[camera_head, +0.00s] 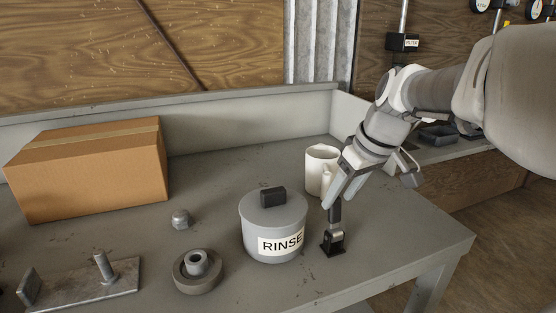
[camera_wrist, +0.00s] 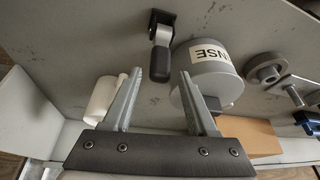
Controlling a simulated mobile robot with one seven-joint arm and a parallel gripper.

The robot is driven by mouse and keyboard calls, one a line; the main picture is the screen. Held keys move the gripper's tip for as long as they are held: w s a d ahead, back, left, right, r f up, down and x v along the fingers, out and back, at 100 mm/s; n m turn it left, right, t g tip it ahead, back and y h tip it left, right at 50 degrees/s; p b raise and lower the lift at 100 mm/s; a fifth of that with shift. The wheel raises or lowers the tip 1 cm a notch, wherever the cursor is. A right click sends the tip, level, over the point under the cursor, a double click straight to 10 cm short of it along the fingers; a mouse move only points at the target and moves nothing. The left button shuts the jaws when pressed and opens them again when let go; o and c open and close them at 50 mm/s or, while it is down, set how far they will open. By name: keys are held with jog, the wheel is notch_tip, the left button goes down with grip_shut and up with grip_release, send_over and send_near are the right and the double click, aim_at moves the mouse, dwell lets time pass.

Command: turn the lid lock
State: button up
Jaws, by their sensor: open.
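A grey round pot (camera_head: 274,232) labelled RINSE stands on the bench with its lid on. A dark block-shaped knob (camera_head: 272,197) sits on the lid. Just right of the pot is a small upright lever (camera_head: 334,238) with a black base, a metal shank and a black grip; the wrist view shows it too (camera_wrist: 160,60). I cannot tell for sure whether the knob or this lever is the lid lock. My gripper (camera_head: 334,198) is open above the lever, fingers pointing down. In the wrist view, the black grip lies just beyond and between my fingertips (camera_wrist: 159,75), with nothing held.
A white mug (camera_head: 321,168) stands close behind my gripper. A cardboard box (camera_head: 90,172) is at the back left. A hex nut (camera_head: 180,219), a flanged ring (camera_head: 198,272) and a metal plate with a post (camera_head: 80,283) lie to the left. The bench's front right corner is clear.

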aim_at(335, 219)
jog(key=b+x, duration=0.1)
jog(key=x, duration=0.5)
jog(key=shift+w+a+f+b, duration=0.1)
jog(key=shift+w+f+b, duration=0.05)
jog(key=shift+f+b, duration=0.15)
grip_shut()
jog(key=shift+r, duration=0.1)
dwell(1.0)
